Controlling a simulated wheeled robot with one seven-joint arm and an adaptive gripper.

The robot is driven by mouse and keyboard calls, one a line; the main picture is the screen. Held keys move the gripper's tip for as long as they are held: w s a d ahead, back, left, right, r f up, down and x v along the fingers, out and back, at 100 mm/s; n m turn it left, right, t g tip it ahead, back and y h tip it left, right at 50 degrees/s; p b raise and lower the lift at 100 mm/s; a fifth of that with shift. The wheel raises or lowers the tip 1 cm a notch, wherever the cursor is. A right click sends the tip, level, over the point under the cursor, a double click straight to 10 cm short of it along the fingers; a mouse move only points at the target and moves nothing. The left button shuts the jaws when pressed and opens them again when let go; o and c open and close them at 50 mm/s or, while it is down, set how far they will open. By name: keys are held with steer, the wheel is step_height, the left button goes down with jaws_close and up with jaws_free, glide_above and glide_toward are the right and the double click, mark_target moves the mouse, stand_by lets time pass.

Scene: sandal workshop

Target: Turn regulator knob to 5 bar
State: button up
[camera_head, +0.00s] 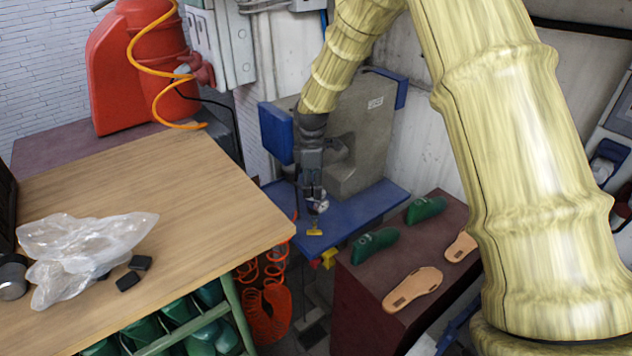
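My gripper (313,192) is dark grey and points down in front of the blue-and-grey machine. It is small in the view, and I cannot make out whether its fingers are open or shut. A small round gauge-like part (322,206) shows right at the fingertips. Just below is a small yellow part (315,231), which may belong to the regulator. Another yellow part (329,258) sits lower, at the front edge of the blue machine table. I cannot tell for sure which part is the regulator knob, and no pressure reading is legible. Contact between gripper and knob cannot be told.
A wooden workbench (170,200) with a plastic bag (80,245) fills the left. Orange coiled hose (268,310) hangs beside it. A dark red table (365,290) with green lasts (375,244) and tan soles (412,288) stands right of the blue machine table (365,218). A red tank (140,65) stands behind.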

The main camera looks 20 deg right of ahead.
steer(key=shift+a, duration=0.2)
steer(key=shift+s+r, duration=0.1)
steer(key=shift+r, duration=0.15)
steer(key=shift+s+d+r, duration=0.15)
steer(key=shift+d, duration=0.5)
steer(key=shift+w+a, duration=0.15)
steer(key=shift+w, duration=0.05)
steer(key=shift+a, duration=0.1)
step_height(320, 180, up, 12)
steer(key=shift+f, duration=0.25)
